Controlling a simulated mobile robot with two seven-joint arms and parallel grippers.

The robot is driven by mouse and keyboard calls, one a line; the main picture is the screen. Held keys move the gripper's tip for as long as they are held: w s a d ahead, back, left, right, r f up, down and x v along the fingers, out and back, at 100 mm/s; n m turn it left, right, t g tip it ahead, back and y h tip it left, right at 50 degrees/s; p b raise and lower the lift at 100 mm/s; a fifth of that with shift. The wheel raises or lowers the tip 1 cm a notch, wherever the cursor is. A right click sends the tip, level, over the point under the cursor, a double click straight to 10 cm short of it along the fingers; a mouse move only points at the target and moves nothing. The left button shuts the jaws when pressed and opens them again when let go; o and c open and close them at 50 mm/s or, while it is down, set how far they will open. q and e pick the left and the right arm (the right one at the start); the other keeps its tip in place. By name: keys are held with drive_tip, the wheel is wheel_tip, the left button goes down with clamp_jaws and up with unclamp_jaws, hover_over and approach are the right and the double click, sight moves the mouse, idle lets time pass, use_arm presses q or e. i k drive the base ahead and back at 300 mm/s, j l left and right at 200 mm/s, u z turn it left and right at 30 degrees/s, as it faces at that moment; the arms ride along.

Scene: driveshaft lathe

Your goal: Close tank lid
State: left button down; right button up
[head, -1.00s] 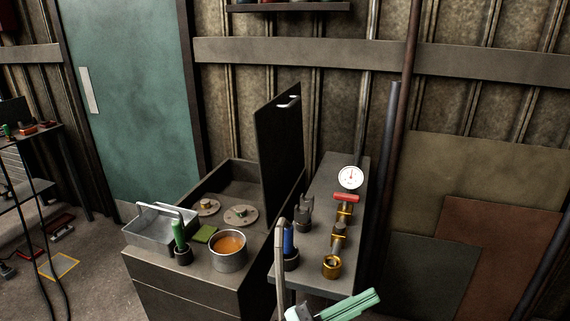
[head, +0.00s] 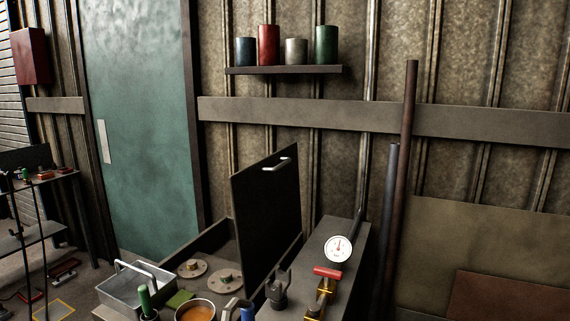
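The tank lid (head: 262,222) is a flat dark panel standing nearly upright, open, on the right side of the tank. A light metal handle (head: 277,164) sits near its upper edge. The open tank (head: 212,240) is a dark box whose front part is cut off by the lower picture edge. Two round flanged discs, a left one (head: 192,268) and a right one (head: 226,280), lie inside it. Neither of my grippers shows in the head view.
A metal basket (head: 133,286), a green-handled tool (head: 145,300) and a pot of orange liquid (head: 196,312) stand in front of the tank. A side bench (head: 335,234) with a gauge (head: 338,249) and brass fittings stands right of the lid. A wall shelf (head: 285,70) holds cans above.

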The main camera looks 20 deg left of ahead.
sight(265, 195)
drive_tip(key=i+l, duration=0.45)
drive_tip(key=l, duration=0.25)
drive_tip(key=i+l+u, duration=0.1)
drive_tip(key=i+l, duration=0.15)
drive_tip(key=l, duration=0.15)
drive_tip(key=i+l, duration=0.2)
drive_tip(key=l, duration=0.15)
drive_tip(key=i+l+u, duration=0.1)
drive_tip(key=l, duration=0.3)
drive_tip(key=i+l, duration=0.3)
drive_tip(key=l, duration=0.1)
